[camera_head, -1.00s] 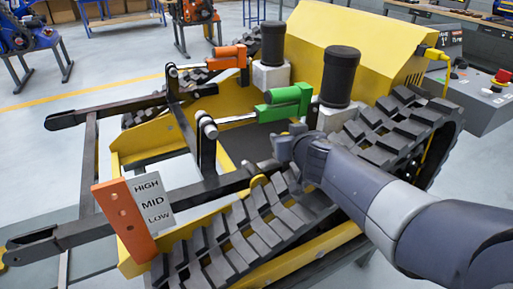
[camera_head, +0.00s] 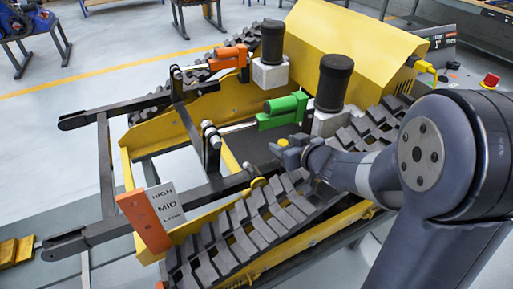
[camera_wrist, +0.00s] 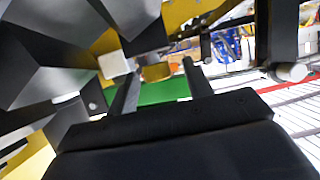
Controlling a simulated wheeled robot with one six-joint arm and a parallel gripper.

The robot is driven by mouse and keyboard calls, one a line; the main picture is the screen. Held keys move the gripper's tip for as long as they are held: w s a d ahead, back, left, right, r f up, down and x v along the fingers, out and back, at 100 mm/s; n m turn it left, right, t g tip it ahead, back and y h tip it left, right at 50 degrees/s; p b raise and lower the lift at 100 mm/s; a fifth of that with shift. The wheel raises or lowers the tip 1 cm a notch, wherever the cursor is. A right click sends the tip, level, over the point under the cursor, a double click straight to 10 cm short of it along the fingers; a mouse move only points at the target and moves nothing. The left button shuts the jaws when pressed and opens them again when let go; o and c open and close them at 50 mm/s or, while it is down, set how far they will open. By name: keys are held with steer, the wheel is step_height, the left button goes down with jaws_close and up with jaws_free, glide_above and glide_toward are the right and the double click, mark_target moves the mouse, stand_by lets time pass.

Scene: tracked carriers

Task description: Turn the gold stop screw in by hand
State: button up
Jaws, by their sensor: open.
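A small gold piece, which looks like the stop screw (camera_head: 283,142), shows at the tip of my gripper (camera_head: 286,150) in the head view, in front of the green cylinder (camera_head: 284,108). In the wrist view a gold rounded piece (camera_wrist: 155,72) lies between and beyond the two fingertips (camera_wrist: 158,78), next to a white block (camera_wrist: 115,63). My gripper is open. I cannot tell whether a finger touches the gold piece. A second gold round tab (camera_head: 258,183) sits lower, beside the dark lever arm.
The carrier's near track (camera_head: 240,222) runs just below my gripper. A black-capped post (camera_head: 335,82) stands behind it, and an orange cylinder (camera_head: 228,58) lies farther back. An orange plate (camera_head: 145,220) with a HIGH, MID, LOW label (camera_head: 166,205) is at front left.

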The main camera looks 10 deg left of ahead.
steer(key=shift+d+r+p, duration=0.2)
steer(key=shift+r+p, duration=0.2)
steer(key=shift+p, duration=0.55)
